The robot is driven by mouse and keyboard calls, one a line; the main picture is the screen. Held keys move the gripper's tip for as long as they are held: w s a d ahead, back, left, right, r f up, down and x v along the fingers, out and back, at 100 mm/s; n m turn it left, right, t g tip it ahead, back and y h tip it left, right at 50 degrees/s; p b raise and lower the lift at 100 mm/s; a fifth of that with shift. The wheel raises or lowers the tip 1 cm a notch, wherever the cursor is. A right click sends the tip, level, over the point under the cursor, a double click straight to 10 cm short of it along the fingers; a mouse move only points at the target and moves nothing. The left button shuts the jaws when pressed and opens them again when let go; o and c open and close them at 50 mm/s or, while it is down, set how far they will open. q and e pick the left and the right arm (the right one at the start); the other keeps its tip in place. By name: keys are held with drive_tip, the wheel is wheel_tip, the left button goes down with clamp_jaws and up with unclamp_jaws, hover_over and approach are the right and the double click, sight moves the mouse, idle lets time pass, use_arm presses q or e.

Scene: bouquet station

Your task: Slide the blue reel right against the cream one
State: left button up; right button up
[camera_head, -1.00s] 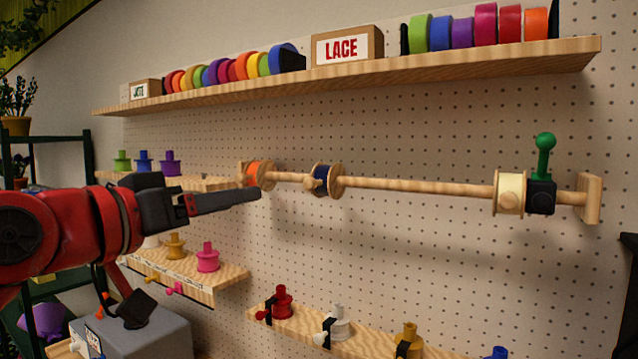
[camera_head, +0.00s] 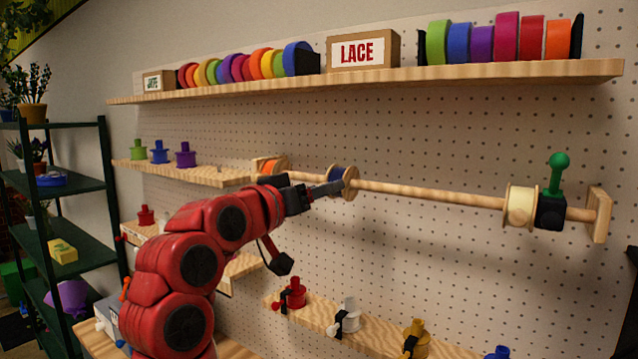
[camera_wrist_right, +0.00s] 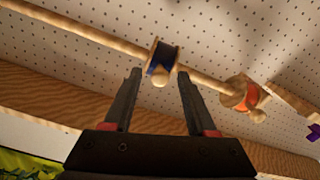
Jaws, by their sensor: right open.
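The blue reel (camera_head: 338,178), with wooden flanges, hangs on a wooden rod (camera_head: 430,193) left of its middle; my gripper partly hides it. The cream reel (camera_head: 520,206) sits near the rod's right end, with a wide bare stretch between them. My right gripper (camera_head: 328,188) is open at the blue reel. In the right wrist view the blue reel (camera_wrist_right: 166,54) shows in the gap between the fingers, at or just beyond the tips; I cannot tell if they touch it. My left gripper is not in view.
An orange reel (camera_head: 268,166) sits at the rod's left end. A black block with a green knob (camera_head: 556,175) stands right of the cream reel. A long shelf (camera_head: 400,80) runs above the rod. A lower shelf (camera_head: 320,315) holds several small spools.

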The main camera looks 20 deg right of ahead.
clamp_jaws()
idle(0.3)
idle(1.2)
